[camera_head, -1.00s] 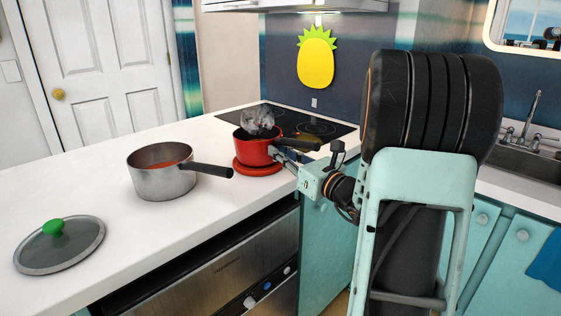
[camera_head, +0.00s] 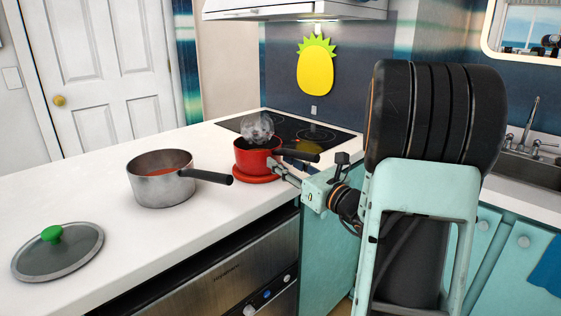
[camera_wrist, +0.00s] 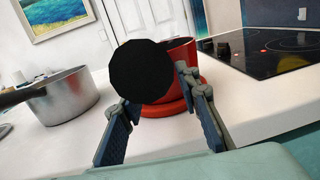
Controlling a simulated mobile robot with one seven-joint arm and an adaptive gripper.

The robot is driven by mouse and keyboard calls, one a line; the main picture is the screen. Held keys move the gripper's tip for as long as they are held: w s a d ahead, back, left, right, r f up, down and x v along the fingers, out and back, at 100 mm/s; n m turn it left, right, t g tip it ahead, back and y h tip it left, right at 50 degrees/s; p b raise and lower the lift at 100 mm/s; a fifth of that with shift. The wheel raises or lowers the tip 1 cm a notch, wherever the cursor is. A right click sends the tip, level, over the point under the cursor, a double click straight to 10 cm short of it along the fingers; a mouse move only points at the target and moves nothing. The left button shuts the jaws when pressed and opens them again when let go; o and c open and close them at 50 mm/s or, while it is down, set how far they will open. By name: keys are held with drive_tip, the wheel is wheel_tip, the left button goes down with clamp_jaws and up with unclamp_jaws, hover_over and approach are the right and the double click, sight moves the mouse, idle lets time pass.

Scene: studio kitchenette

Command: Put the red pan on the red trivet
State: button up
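The red pan (camera_head: 254,160) stands upright on the red trivet (camera_head: 243,176) near the counter edge, its black handle (camera_head: 300,154) pointing right. In the wrist view the red pan (camera_wrist: 183,58) appears to rest on the red trivet (camera_wrist: 188,104); the black handle end (camera_wrist: 143,72) hides part of both. My gripper (camera_head: 287,174) is low beside the pan, below its handle. In the wrist view my gripper's fingers (camera_wrist: 157,92) are spread apart with nothing clasped between them. Whether a finger touches the pan is hard to tell.
A steel pan (camera_head: 160,184) with reddish contents stands left of the red pan. A glass lid with green knob (camera_head: 52,234) lies at the counter's left. A black cooktop (camera_head: 325,136) lies behind. A grey translucent puff (camera_head: 257,127) hangs above the red pan.

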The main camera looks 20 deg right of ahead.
drive_tip(key=v, duration=1)
drive_tip(key=shift+s+p, duration=0.3)
drive_tip(key=shift+p, duration=0.15)
drive_tip(key=shift+d, duration=0.1)
